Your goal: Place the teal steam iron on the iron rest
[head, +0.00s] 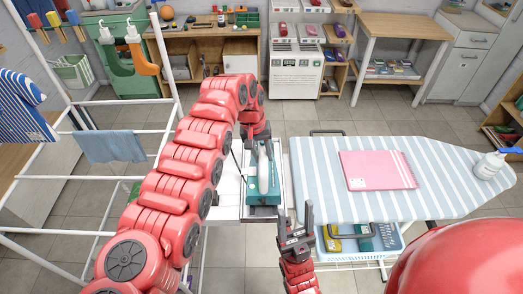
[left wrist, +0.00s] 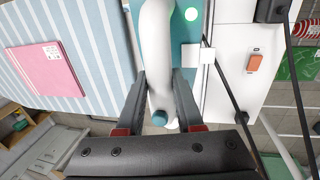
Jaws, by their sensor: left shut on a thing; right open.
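The teal steam iron (head: 262,185) with its white handle is at the left end of the ironing board in the head view. It also shows in the left wrist view (left wrist: 190,58). My left gripper (head: 262,145) is shut on its white handle (left wrist: 156,45), one finger on each side. The iron rest (head: 262,212) shows as a grey edge below the iron; the iron covers most of it. I cannot tell whether the iron touches the rest. My right gripper (head: 295,222) is open and empty, in front of the board's left end.
The striped ironing board (head: 440,187) extends right, with a folded pink cloth (head: 377,170) and a white bottle (head: 489,165) on it. A white rack (head: 90,175) stands left, with a blue towel (head: 110,145).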

